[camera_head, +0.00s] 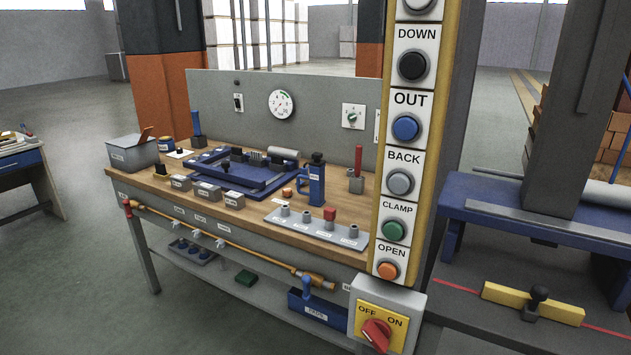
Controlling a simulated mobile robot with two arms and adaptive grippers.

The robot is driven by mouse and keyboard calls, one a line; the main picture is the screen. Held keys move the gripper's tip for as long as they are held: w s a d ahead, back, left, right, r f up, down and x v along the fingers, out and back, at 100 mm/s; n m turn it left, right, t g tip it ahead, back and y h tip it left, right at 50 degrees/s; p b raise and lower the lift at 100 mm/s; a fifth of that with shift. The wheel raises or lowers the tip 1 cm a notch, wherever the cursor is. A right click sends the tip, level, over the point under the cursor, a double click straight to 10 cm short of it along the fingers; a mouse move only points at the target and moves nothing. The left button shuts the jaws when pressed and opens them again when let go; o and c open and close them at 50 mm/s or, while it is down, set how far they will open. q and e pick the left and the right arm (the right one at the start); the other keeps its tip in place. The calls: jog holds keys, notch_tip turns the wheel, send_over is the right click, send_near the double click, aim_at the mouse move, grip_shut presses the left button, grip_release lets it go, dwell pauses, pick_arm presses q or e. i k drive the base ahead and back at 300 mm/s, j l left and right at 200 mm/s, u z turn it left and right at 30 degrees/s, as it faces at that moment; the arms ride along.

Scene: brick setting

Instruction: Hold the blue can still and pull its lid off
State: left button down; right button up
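A small blue can-like container (166,145) with a lighter band stands at the back left of the wooden bench top (262,206), beside a grey bin. It is small in view, and I cannot make out its lid clearly. A taller blue upright object (317,182) with a dark top and a white label stands near the bench's right end. I cannot tell for sure which one is the task's can. Neither of my grippers shows in the head view.
A grey bin (133,154), a blue tray (240,183) with dark parts and a grey rack of pegs (316,227) crowd the bench. A button post (408,130) rises in front of its right end. Open floor (70,270) lies left.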

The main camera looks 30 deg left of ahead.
aim_at(317, 177)
jog(key=i+j, duration=0.15)
jog(key=j, duration=0.2)
jog(key=i+j, duration=0.15)
jog(key=j, duration=0.25)
jog(key=i+j, duration=0.15)
jog(key=j, duration=0.2)
jog(key=i+j, duration=0.15)
jog(key=j, duration=0.2)
jog(key=i+j, duration=0.15)
jog(key=j, duration=0.2)
jog(key=i+j+z, duration=0.1)
jog(key=j, duration=0.3)
